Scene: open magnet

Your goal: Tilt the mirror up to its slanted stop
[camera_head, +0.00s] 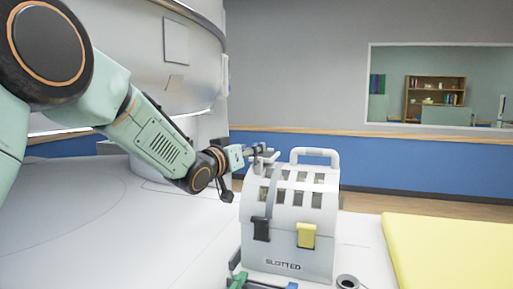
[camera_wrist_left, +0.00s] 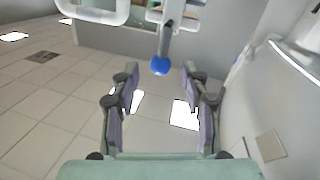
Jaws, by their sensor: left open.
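A pale slotted box (camera_head: 290,215) marked "SLOTTED" stands upright on the white table, with a rounded, windowed top and a white loop (camera_head: 315,152) above it. I cannot tell for sure which part is the mirror, or its tilt. My left gripper (camera_head: 264,155) is at the upper left of the box, close to its top; contact is unclear. In the left wrist view my left gripper (camera_wrist_left: 162,88) is open, with nothing between its fingers. A blue ball (camera_wrist_left: 160,66) on a dark stem shows just beyond the fingertips. A white loop (camera_wrist_left: 95,14) shows at the upper left. My right gripper is out of view.
The big white magnet (camera_head: 150,50) rises behind my left arm. A black latch (camera_head: 261,229) and a yellow latch (camera_head: 306,235) are on the box front. A dark ring (camera_head: 347,282) lies before it. A yellow mat (camera_head: 450,250) is at the right.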

